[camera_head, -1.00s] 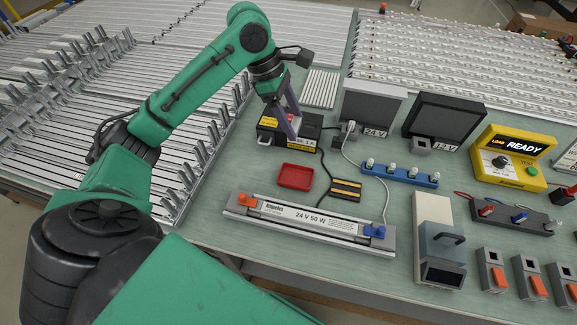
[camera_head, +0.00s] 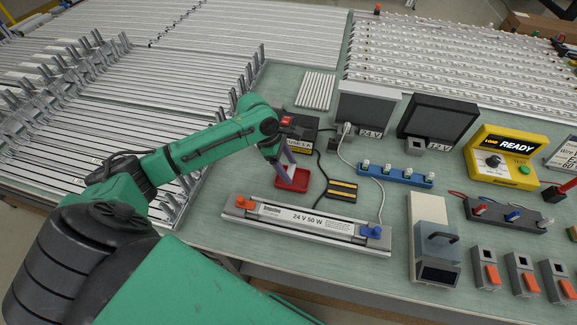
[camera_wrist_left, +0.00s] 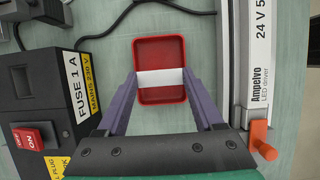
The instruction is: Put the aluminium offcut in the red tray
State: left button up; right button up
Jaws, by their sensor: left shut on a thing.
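The aluminium offcut (camera_wrist_left: 161,78) is a short pale silver bar. In the left wrist view it lies crosswise between the two purple fingertips of my left gripper (camera_wrist_left: 161,80), which is shut on it. The red tray (camera_wrist_left: 160,47) is directly behind the offcut in that view, so the gripper is over the tray. In the head view the left gripper (camera_head: 286,178) points down at the red tray (camera_head: 303,181); the offcut is too small to make out there. I cannot tell the exact height of the offcut above the tray floor. My right gripper is not in view.
A black fuse box (camera_wrist_left: 30,115) with a red switch stands left of the tray in the wrist view. The long LED driver (camera_head: 305,222) with orange and blue clamps lies in front of the tray. A black and yellow piece (camera_head: 342,190) and cables lie to the right.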

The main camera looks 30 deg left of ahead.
pick_arm(q)
jog(key=shift+f, duration=0.3)
jog(key=shift+f+p, duration=0.25)
jog(key=shift+p, duration=0.1)
jog(key=o, duration=1.3)
jog(key=shift+r+b, duration=0.2)
jog(key=shift+b, duration=0.1)
jog(key=b+v, duration=0.1)
jog(key=v, duration=1.1)
jog(key=shift+r, duration=0.4)
